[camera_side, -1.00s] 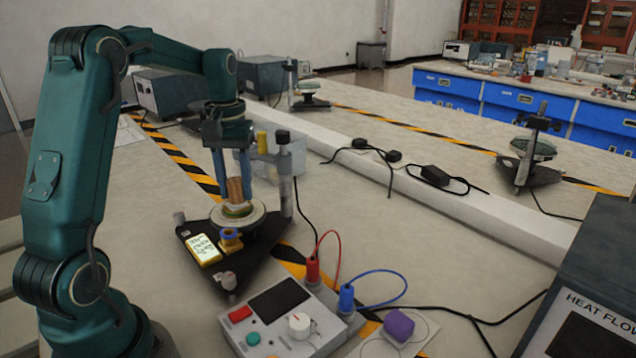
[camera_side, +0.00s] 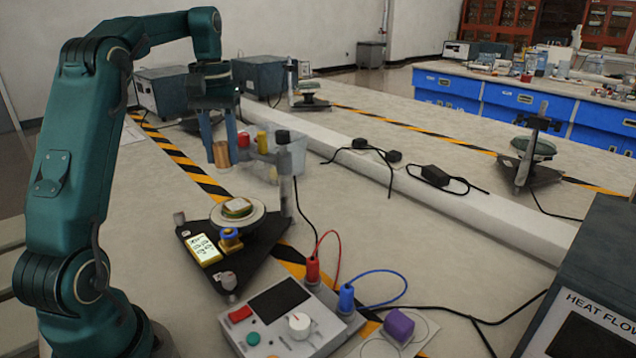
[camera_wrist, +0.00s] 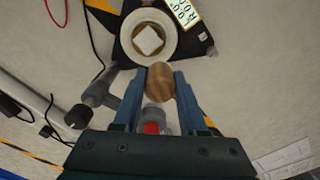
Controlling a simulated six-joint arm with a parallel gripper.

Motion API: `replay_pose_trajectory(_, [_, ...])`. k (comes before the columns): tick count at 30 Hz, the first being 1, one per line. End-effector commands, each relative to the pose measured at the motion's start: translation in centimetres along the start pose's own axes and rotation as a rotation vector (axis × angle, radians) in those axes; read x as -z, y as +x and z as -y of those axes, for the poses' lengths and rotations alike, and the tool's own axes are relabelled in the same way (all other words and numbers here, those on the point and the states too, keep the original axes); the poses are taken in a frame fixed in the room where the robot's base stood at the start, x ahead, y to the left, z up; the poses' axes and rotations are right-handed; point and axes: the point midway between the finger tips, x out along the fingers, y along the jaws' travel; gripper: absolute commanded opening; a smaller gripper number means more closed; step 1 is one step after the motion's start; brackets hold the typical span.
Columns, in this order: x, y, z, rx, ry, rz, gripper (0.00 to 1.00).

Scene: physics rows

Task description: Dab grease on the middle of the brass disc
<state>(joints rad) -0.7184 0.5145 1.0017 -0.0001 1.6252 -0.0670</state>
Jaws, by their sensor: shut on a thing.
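I cannot tell whether the patch is grease or a pad. My gripper (camera_side: 220,148) is shut on a brown, copper-toned cylinder (camera_side: 221,155). It holds the cylinder in the air, behind and to the left of the disc, clear of it. The cylinder's round brown end (camera_wrist: 160,80) shows between the fingers in the wrist view.
A grey upright post (camera_side: 286,175) stands at the stand's right side. A clear bin (camera_side: 290,155) with yellow-topped and red-topped items is close to my gripper. A yellow meter (camera_side: 203,249) and a control box (camera_side: 280,320) with red and blue leads are in front.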

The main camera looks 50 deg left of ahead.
Motion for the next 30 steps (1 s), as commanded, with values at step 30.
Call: replay_pose_trajectory(30, [0.7, -1.2, -0.1, -0.003, -0.059, -0.025, 0.00])
